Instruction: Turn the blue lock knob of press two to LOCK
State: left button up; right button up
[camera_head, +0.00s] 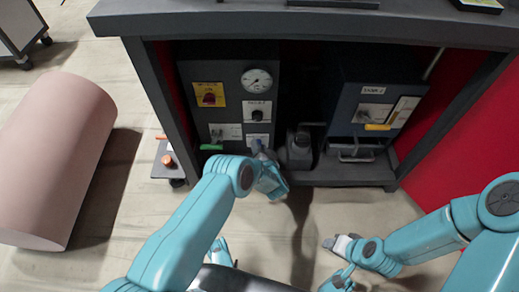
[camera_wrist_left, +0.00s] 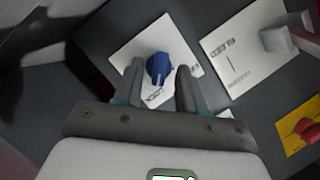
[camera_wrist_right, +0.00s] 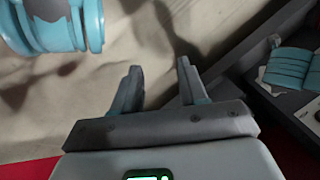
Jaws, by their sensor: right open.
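The blue lock knob (camera_wrist_left: 158,68) sits on a white label plate (camera_wrist_left: 126,50) on a dark panel in the left wrist view. A light mark shows on the knob's lower side; the lettering around it is too small to read surely. My left gripper (camera_wrist_left: 159,76) is open, with one finger on each side of the knob and a visible gap on both sides. In the head view my left gripper (camera_head: 262,152) is at the panel's lower part and hides the knob. My right gripper (camera_head: 338,243) is open and empty above the floor; its fingers show in the right wrist view (camera_wrist_right: 159,68).
The panel carries a gauge (camera_head: 257,80), a red knob on a yellow plate (camera_head: 209,95), a black knob (camera_head: 257,115) and a green handle (camera_head: 211,147). A grey container (camera_head: 299,150) stands right of my left gripper. A second cabinet (camera_head: 372,95) is further right.

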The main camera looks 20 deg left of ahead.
pick_arm(q)
jog(key=p+v, duration=0.7)
jog(key=v, duration=0.9)
jog(key=shift+s+r, duration=0.15)
jog(key=shift+s, duration=0.15)
pick_arm(e)
jog(key=s+a+r+g, duration=0.1)
jog(key=s+r+g, duration=0.1)
jog(key=s+r, duration=0.3)
notch_tip(320, 180, up, 2)
jog(key=shift+r, duration=0.25)
pick_arm(q)
jog(key=shift+d, duration=0.1)
